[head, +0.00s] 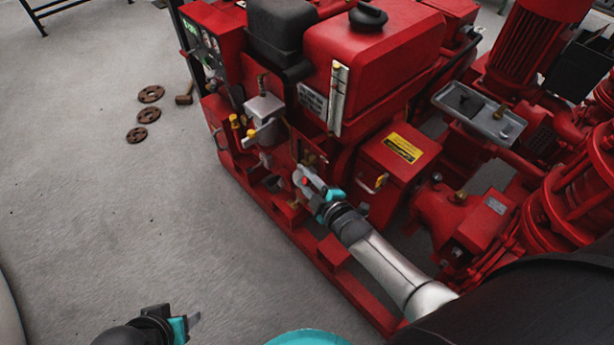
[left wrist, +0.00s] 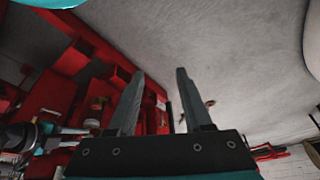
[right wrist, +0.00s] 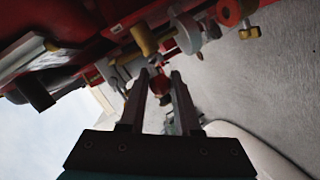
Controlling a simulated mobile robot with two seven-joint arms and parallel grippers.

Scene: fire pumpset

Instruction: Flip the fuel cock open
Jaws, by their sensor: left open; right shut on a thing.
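My right gripper (head: 304,180) is at the low side of the red engine, its fingers closed around a small red piece, likely the fuel cock's lever. In the right wrist view a red piece (right wrist: 158,83) shows between the fingers (right wrist: 160,74), in front of grey and brass fittings. The cock's body is mostly hidden by the fingers, and I cannot tell its lever angle. My left gripper (head: 193,321) is empty and open, low at the front left over bare floor. The left wrist view shows its two fingers (left wrist: 160,75) apart with nothing between.
The red engine (head: 380,45) and its base frame (head: 335,250) fill the middle. A grey filter bowl with yellow-tipped fittings (head: 264,108) is left of my right gripper. A red box with a yellow label (head: 398,155) is right. Rusty flanges (head: 150,94) lie on open floor.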

